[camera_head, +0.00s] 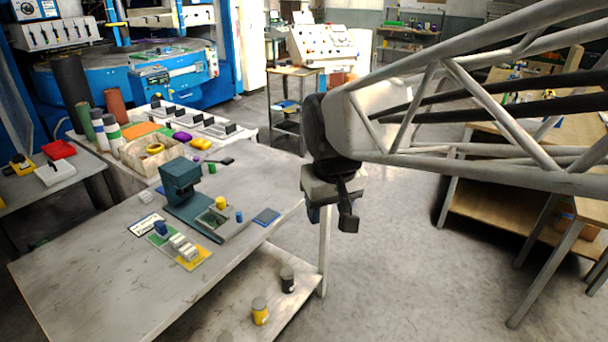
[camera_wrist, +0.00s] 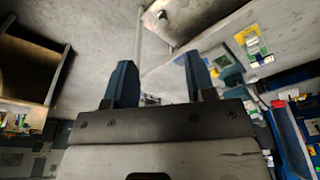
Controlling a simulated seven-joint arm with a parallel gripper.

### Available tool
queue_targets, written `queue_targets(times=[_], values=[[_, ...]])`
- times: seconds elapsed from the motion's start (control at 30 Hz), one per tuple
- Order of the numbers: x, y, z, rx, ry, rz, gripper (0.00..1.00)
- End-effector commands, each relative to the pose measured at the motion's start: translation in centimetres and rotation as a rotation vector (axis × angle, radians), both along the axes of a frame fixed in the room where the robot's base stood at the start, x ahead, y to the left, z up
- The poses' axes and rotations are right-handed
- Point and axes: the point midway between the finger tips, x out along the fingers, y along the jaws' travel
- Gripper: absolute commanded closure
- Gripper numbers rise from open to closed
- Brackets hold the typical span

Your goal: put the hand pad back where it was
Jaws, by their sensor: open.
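I cannot tell for certain which thing is the hand pad. A small flat blue pad (camera_head: 266,216) lies on the grey worktable (camera_head: 90,270) near its right edge, beside the teal hand press (camera_head: 184,192). A blue cylinder-like piece (camera_head: 161,229) stands on a green and yellow mat (camera_head: 190,262), with white blocks (camera_head: 184,246) next to it. My gripper (camera_head: 331,217) is in the air to the right of the table, apart from everything on it. In the wrist view its two blue fingers (camera_wrist: 160,75) are spread with nothing between them.
A black-framed card (camera_head: 146,224) lies left of the press. A yellow pot (camera_head: 260,311) and a dark pot (camera_head: 287,279) stand on the lower shelf. Rolls (camera_head: 98,128) and trays fill the back table. A wooden bench (camera_head: 480,205) is at right; open floor lies between.

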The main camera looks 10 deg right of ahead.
Motion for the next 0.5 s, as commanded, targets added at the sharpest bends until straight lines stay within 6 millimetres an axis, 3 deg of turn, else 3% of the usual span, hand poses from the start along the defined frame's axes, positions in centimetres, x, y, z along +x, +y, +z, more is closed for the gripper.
queue_targets(times=[0.1,0.3,0.5], values=[[-3.4,-1.7,-0.6,0.004,-0.015,-0.046,0.50],[-8.3,-3.6,-2.1,0.008,-0.034,-0.115,0.50],[-11.1,-4.6,-3.2,0.010,-0.046,-0.154,0.50]])
